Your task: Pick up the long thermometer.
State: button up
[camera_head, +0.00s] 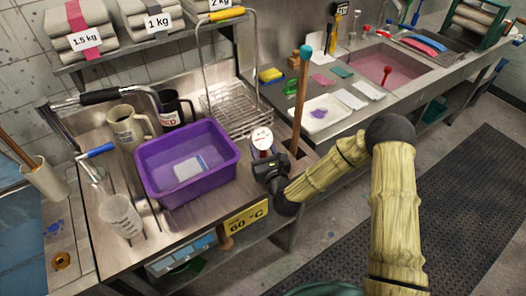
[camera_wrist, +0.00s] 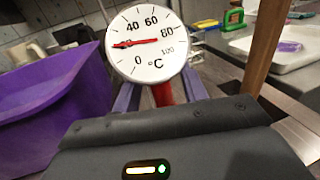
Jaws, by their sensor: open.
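A dial thermometer (camera_head: 262,138) with a round white face and red stem stands at the right side of the purple tub (camera_head: 187,162). In the wrist view its dial (camera_wrist: 147,45) is large and close, marked in °C. The red stem (camera_wrist: 163,94) shows below the dial, between the two fingers of my gripper (camera_wrist: 161,98). The fingers are open, one on each side of the stem; I cannot tell whether either touches it. In the head view my gripper (camera_head: 264,160) is just below the dial. The stem's lower end is hidden behind my gripper.
A wooden pole (camera_head: 300,100) with a teal top stands close to the right of the dial. A wire basket (camera_head: 238,108) is behind. A yellow 60 °C sign (camera_head: 246,217) is on the counter front. A white tray (camera_head: 320,113) lies to the right.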

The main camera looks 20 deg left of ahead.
grip_shut()
jog(key=shift+r, duration=0.15)
notch_tip(320, 180, up, 28)
jog(key=b, duration=0.1)
dwell(0.3)
jog(key=shift+f, duration=0.2)
dwell(0.3)
